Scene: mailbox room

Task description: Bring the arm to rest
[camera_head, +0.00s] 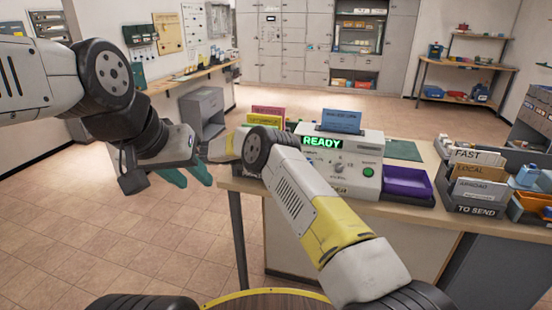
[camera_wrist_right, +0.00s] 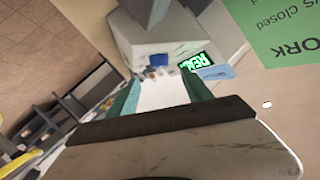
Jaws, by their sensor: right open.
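My left arm comes in from the left, and its gripper (camera_head: 187,176) hangs over the floor, left of the counter. Its two teal fingers are apart, with nothing between them. My right arm reaches from the lower right across the front of the counter, bent at a dark joint. In the head view its fingers cannot be made out. In the right wrist view my right gripper (camera_wrist_right: 160,90) has its teal fingers spread, with no object held between them. A machine with a green READY display (camera_head: 323,142) stands on the counter, beyond the right arm; the display also shows in the wrist view (camera_wrist_right: 197,62).
The counter (camera_head: 400,208) carries a purple tray (camera_head: 407,183) and a sorter with FAST, LOCAL and ABROAD labels (camera_head: 480,175). A grey cabinet (camera_head: 203,112) stands behind the left gripper. Tiled floor (camera_head: 110,235) lies open at the left. Shelves and lockers are far back.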

